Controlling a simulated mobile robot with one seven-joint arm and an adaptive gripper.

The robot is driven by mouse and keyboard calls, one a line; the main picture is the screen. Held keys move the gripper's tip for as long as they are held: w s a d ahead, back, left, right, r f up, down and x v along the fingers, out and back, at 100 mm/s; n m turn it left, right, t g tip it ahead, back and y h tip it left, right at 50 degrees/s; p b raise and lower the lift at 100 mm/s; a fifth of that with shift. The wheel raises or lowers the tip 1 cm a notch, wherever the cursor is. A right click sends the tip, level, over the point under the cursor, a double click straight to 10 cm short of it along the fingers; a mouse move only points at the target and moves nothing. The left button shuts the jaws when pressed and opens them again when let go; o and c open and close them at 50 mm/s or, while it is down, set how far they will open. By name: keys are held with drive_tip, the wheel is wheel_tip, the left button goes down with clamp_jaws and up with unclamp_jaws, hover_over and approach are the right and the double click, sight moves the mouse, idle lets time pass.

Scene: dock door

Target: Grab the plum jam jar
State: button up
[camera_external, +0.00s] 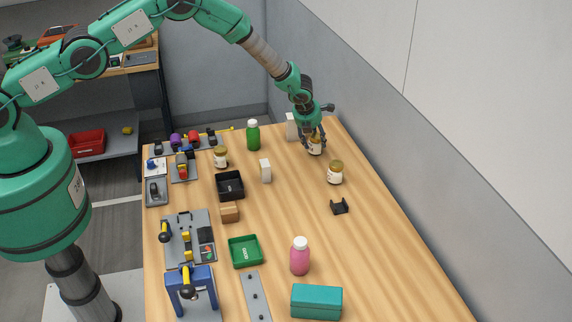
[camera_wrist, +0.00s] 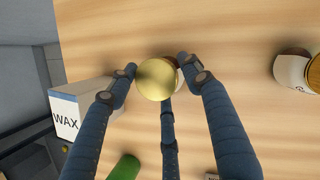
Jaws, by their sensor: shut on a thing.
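My gripper (camera_external: 314,143) is at the far right part of the table with its fingers shut around a gold-lidded jar (camera_external: 316,151). In the wrist view the jar's round gold lid (camera_wrist: 155,80) is between the fingers; its label is hidden, so I cannot read whether it says plum jam. It appears at or just above the tabletop; I cannot tell which. A second jar (camera_external: 336,172) stands apart, nearer the camera, and shows at the right edge of the wrist view (camera_wrist: 295,70). A third jar (camera_external: 221,157) stands at the back left. Their labels are not readable.
A white WAX box (camera_wrist: 75,108) stands close beside my gripper. A green bottle (camera_external: 253,136) and a small white box (camera_external: 265,171) are to its left. A black clip-like part (camera_external: 339,206) lies nearer the camera. The right front of the table is clear; a wall runs alongside.

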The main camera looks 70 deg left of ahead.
drive_tip(key=shift+r, duration=0.15)
drive_tip(key=shift+r, duration=0.9)
drive_tip(key=shift+r+b, duration=0.4)
drive_tip(key=shift+r, duration=0.45)
drive_tip(key=s+d+b, duration=0.1)
drive_tip(key=s, duration=0.4)
drive_tip(key=s+d+b, duration=0.1)
drive_tip(key=s, duration=0.4)
drive_tip(key=s+d+r+b, duration=0.1)
drive_tip(key=s, duration=0.4)
drive_tip(key=shift+s+r, duration=0.1)
drive_tip(key=shift+s, duration=0.2)
drive_tip(key=shift+c, duration=0.2)
